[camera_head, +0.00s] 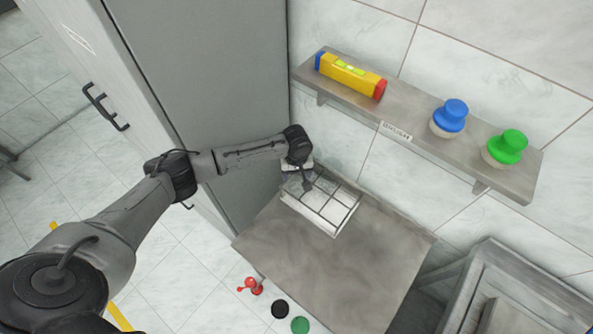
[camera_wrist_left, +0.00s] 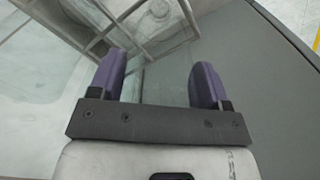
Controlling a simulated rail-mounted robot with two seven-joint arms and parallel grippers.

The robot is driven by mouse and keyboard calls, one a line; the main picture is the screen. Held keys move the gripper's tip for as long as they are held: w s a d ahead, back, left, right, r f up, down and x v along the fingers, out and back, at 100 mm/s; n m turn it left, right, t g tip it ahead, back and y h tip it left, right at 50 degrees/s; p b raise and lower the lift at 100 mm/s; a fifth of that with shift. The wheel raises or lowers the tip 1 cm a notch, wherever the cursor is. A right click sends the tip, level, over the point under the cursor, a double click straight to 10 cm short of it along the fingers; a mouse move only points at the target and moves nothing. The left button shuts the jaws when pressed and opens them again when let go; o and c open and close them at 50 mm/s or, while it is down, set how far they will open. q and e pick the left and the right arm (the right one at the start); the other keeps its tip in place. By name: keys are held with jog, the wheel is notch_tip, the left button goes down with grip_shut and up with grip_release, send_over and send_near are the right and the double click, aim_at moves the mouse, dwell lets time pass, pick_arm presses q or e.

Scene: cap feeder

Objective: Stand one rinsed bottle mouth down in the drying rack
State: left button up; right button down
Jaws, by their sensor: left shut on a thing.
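The drying rack (camera_head: 340,219), a pale tray with a dark wire grid of square cells, stands at the back left of the grey table. My left gripper (camera_head: 306,184) is over the rack's back left part, pointing down. In the left wrist view its two purple fingers (camera_wrist_left: 158,78) stand apart, with a faint clear thing (camera_wrist_left: 163,88) between them. This looks like a transparent bottle and is held. Its outline is hard to make out, so I cannot tell its mouth direction or whether it touches the rack. My right gripper is not in view.
The table (camera_head: 325,270) is clear in front of the rack. A tall grey cabinet (camera_head: 210,80) stands close on the left. A wall shelf (camera_head: 407,112) holds a yellow level (camera_head: 350,75), a blue-topped item (camera_head: 450,117) and a green-topped item (camera_head: 507,146).

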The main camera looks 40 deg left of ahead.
pick_arm(q)
jog(key=shift+f, duration=0.5)
dwell(0.5)
jog(key=o, duration=1.2)
notch_tip(320, 180, up, 14)
jog(key=shift+f, duration=0.1)
